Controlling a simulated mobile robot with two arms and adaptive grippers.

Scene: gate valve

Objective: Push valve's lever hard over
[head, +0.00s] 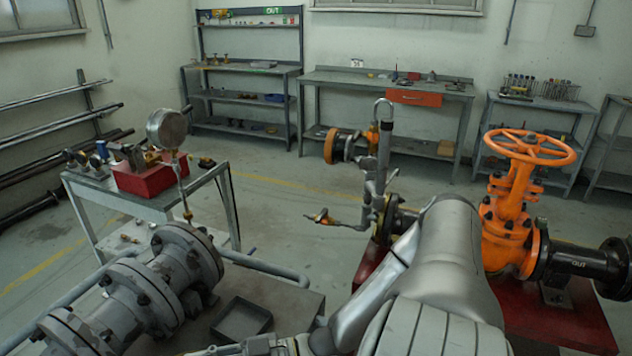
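An orange gate valve (508,225) with a round handwheel (530,147) on top stands at the right on a dark red base. It is bolted to black piping marked OUT. A small side fitting (322,217) with an orange part and what may be a lever sticks out left of the upright grey pipe. I cannot tell for sure which part is the valve's lever. My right arm crosses the lower middle, and its gripper (262,346) is partly cut off by the bottom edge. Its fingers are not clear, and it appears apart from the orange valve. My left gripper is out of view.
A grey flanged pipe (150,280) lies at lower left beside a dark open tray (241,320). A cart (88,190) carries a red box (150,174) and tools. A round gauge (166,128) stands on the pipe. Benches line the back wall; floor between is open.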

